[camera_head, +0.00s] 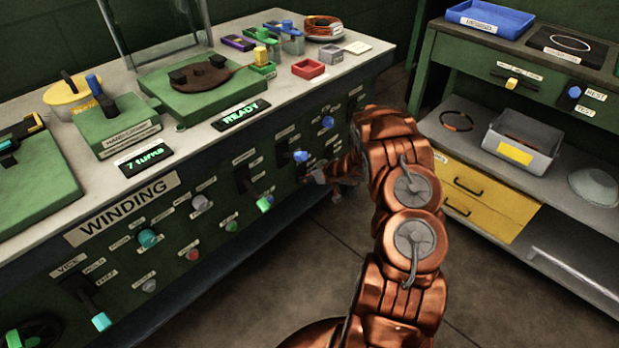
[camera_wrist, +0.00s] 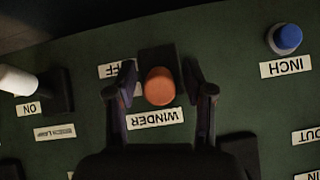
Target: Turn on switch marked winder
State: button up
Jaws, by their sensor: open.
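The switch marked WINDER has an orange-tipped lever (camera_wrist: 159,88) on a dark base, seen upside down in the wrist view. Its WINDER label (camera_wrist: 155,119) sits beside it, and a partly covered label ending in FF (camera_wrist: 108,71) is on the other side. My gripper (camera_wrist: 159,74) is open, with one finger on each side of the lever. I cannot tell whether either finger touches it. In the head view my gripper (camera_head: 318,174) is at the front panel of the green bench, and the arm hides the WINDER switch there.
A blue button marked INCH (camera_wrist: 286,39) is close by in the wrist view. A white-tipped lever (camera_wrist: 18,80) marked ON is on the other side. Other knobs line the WINDING panel (camera_head: 122,208). A second bench with yellow drawers (camera_head: 480,195) stands right; floor between is clear.

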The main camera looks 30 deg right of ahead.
jog(key=shift+r, duration=0.1)
jog(key=shift+v, duration=0.9)
jog(key=v, duration=1)
jog(key=shift+s, duration=0.1)
